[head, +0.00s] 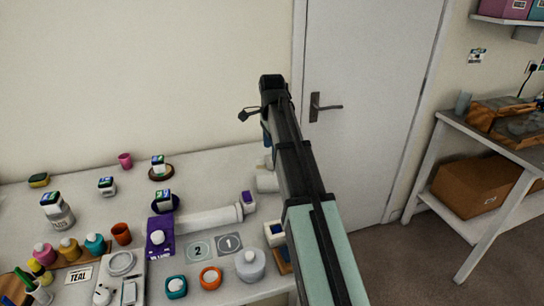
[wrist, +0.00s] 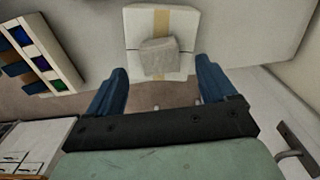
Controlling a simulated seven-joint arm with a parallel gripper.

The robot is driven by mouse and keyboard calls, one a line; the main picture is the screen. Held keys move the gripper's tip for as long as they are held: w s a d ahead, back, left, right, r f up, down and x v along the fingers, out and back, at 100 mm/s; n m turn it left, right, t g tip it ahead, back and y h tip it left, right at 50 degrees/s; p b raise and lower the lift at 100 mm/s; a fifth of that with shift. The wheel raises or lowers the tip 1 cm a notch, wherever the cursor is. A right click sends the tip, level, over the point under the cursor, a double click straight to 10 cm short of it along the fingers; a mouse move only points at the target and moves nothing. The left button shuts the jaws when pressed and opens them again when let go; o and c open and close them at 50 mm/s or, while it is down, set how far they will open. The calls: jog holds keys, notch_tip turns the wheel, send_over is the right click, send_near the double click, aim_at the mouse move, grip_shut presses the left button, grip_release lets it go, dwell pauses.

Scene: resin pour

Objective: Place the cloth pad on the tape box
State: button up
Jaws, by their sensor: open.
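The tape box (wrist: 160,18) is white with a tan stripe of tape and lies at the top middle of the wrist view. The cloth pad (wrist: 159,58), a small light grey block, appears to rest on the box, over the stripe. My gripper (wrist: 161,66) is open. Its two blue fingers stand apart on either side of the pad, with visible gaps. In the head view my arm hides most of this spot; a pale object (head: 267,181) shows beside it, but I cannot tell whether it is the box.
Several bottles, cups and jars crowd the table (head: 215,165) left of my arm, with a white tube (head: 205,219) among them. A rack with coloured squares (wrist: 38,52) is at the wrist view's upper left. A door (head: 365,100) stands behind.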

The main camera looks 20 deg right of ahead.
notch_tip(320, 180, up, 8)
jog(key=shift+f, duration=0.2)
dwell(0.5)
